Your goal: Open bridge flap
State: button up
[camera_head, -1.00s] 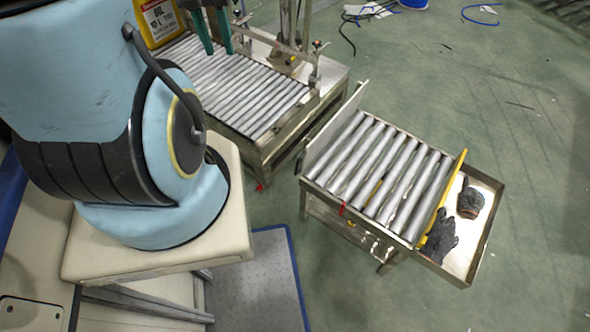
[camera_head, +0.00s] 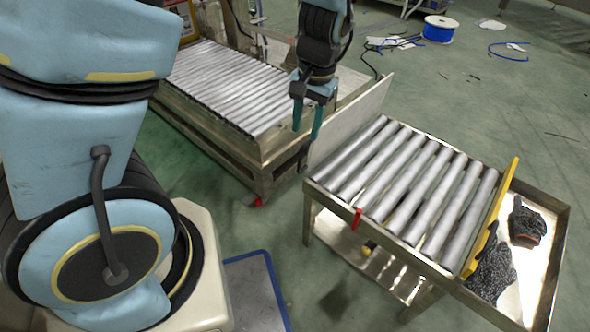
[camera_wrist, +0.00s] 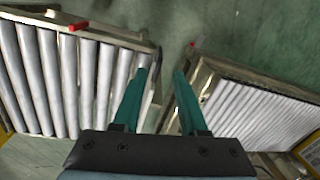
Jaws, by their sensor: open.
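The bridge flap (camera_head: 350,122) looks to be the flat metal plate standing upright at the left end of the smaller roller table (camera_head: 330,196). It stands on the side facing the longer roller conveyor (camera_head: 225,88), and a gap of floor lies between the two units. My gripper (camera_head: 308,138) points down over that gap, just left of the plate in the head view, with its teal fingers apart and nothing between them. In the wrist view the gripper (camera_wrist: 161,74) is open between the two roller beds; the plate is hard to make out there, and I cannot tell whether it is touched.
A red handle (camera_head: 357,218) is on the small table's near side. A yellow bar (camera_head: 492,218) closes its right end, beside a tray (camera_head: 552,250) with dark gloves (camera_head: 493,272). A blue cable spool (camera_head: 439,29) and loose cables lie behind. The floor right of the tables is mostly clear.

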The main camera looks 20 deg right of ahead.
aim_at(302, 151)
jog(key=f+b, duration=0.1)
jog(key=f, duration=0.2)
jog(key=f+b, duration=0.1)
jog(key=f, duration=0.3)
jog(key=w+f+b, duration=0.1)
jog(key=f, duration=0.2)
jog(key=shift+a+f, duration=0.35)
jog(key=shift+a, duration=0.05)
grip_shut()
dwell(0.9)
